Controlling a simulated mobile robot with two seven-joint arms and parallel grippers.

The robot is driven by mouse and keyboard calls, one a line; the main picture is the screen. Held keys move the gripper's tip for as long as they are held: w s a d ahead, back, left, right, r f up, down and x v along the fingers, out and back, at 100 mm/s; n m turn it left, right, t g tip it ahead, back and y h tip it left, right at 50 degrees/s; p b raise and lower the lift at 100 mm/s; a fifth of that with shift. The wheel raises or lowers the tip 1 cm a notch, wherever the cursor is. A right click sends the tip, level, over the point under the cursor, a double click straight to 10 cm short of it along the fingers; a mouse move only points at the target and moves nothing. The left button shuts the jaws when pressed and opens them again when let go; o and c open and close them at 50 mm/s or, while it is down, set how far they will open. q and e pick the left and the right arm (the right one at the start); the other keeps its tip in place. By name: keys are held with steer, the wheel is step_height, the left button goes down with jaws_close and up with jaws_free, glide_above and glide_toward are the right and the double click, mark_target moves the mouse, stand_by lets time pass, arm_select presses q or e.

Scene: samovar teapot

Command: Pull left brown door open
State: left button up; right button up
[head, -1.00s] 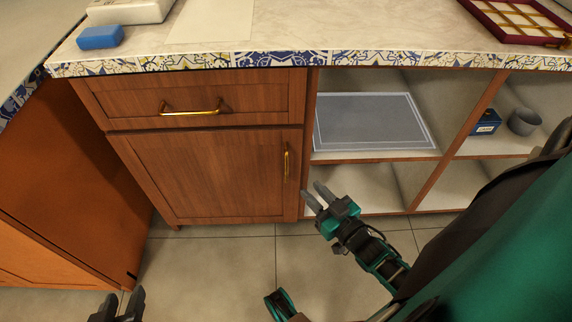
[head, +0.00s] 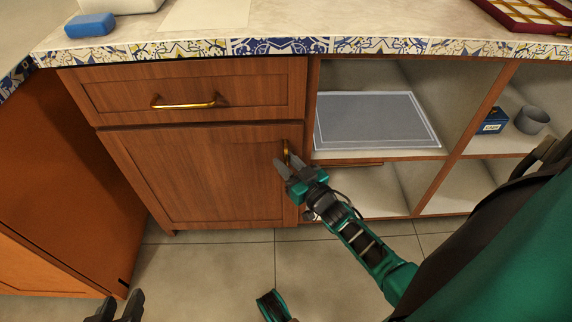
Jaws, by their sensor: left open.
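The brown door (head: 195,178) under the drawer is shut, flush with the cabinet front. Its upright gold handle (head: 285,148) is near the door's right edge, and its lower part is hidden by my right gripper. My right gripper (head: 286,162) is at the handle's lower end with its fingers apart; I cannot tell whether both fingers straddle the handle. My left gripper (head: 121,297) is open and empty, low at the bottom left, in front of the cabinet and well away from the door.
A drawer (head: 190,92) with a horizontal gold handle (head: 185,105) is above the door. Open shelves to the right hold a grey panel (head: 375,120), a blue box (head: 492,121) and a grey cup (head: 532,120). An orange-brown cabinet (head: 65,190) stands at left. Tiled floor is free in front.

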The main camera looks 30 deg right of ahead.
steer(key=shift+w, duration=0.3)
steer(key=shift+c, duration=0.3)
jaws_close()
